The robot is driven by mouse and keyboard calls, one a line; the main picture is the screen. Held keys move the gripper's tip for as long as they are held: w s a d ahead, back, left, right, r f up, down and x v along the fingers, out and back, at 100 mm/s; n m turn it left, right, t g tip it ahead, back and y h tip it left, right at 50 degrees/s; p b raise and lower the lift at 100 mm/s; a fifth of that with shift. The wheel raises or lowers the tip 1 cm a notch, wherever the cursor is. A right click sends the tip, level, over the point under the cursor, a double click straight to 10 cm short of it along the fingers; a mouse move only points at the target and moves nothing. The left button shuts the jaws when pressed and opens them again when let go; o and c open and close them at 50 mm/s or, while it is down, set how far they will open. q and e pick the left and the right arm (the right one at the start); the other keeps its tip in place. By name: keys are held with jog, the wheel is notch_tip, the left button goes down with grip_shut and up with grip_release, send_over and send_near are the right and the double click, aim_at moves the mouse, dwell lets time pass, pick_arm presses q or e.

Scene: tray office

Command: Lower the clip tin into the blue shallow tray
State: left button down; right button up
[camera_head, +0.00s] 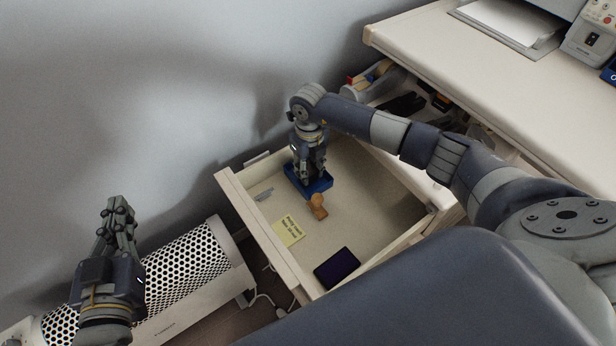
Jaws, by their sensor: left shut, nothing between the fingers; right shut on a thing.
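The blue shallow tray (322,188) lies on the bottom of an open cream drawer, near its far end. My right gripper (309,181) points straight down over the tray, with its fingertips low at the tray. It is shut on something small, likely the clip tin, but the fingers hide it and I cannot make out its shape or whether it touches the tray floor. My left gripper (117,204) is shut and empty, pointing up at the far left, well away from the drawer.
A perforated white unit (187,268) stands at lower left. The desk (480,72) is upper right.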

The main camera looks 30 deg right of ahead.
pick_arm(q)
jog(key=shift+w+d+r+t, duration=0.1)
jog(key=shift+r+t, duration=0.25)
jog(key=shift+r, duration=0.2)
jog(key=shift+w+d+r+t, duration=0.1)
jog(key=shift+r+t, duration=0.25)
jog(key=shift+r, duration=0.2)
pick_arm(e)
jog(key=shift+f, duration=0.35)
jog(key=o, duration=1.2)
jog(key=shift+c, duration=0.2)
pick_arm(q)
jog(key=shift+f, duration=0.1)
pick_arm(e)
jog(key=shift+r, duration=0.1)
